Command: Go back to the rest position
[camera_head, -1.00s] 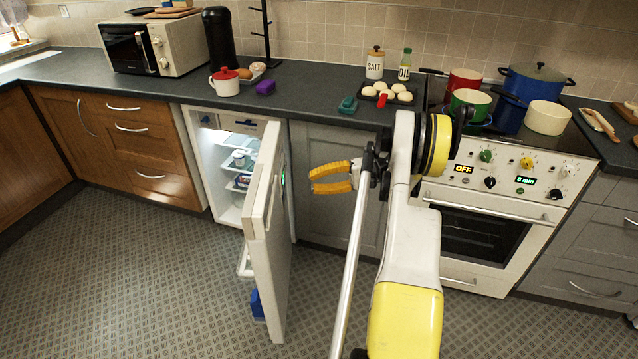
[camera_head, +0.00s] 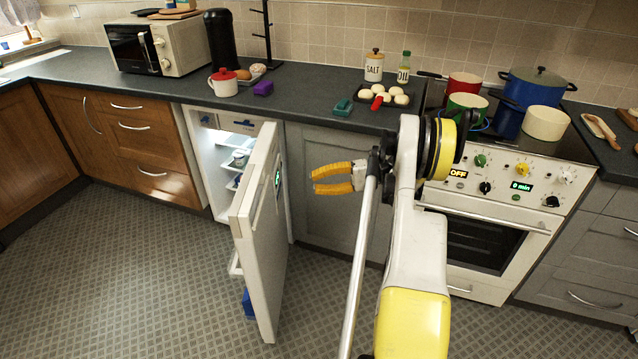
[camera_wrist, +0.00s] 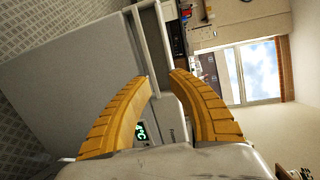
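My gripper (camera_head: 318,180) has two yellow fingers and points left, in front of the grey cabinet door and right of the open fridge door. It is open and empty, with a gap between the fingertips. In the wrist view my gripper (camera_wrist: 160,76) also shows apart fingers with nothing between them. The fridge (camera_head: 207,160) stands open under the counter, lit inside. Its white door (camera_head: 262,240) juts out towards me, apart from the fingers in the head view. The door also fills the left of the wrist view (camera_wrist: 75,75).
The oven (camera_head: 490,235) is right of my arm, under a hob with several pots. The floor at left is clear.

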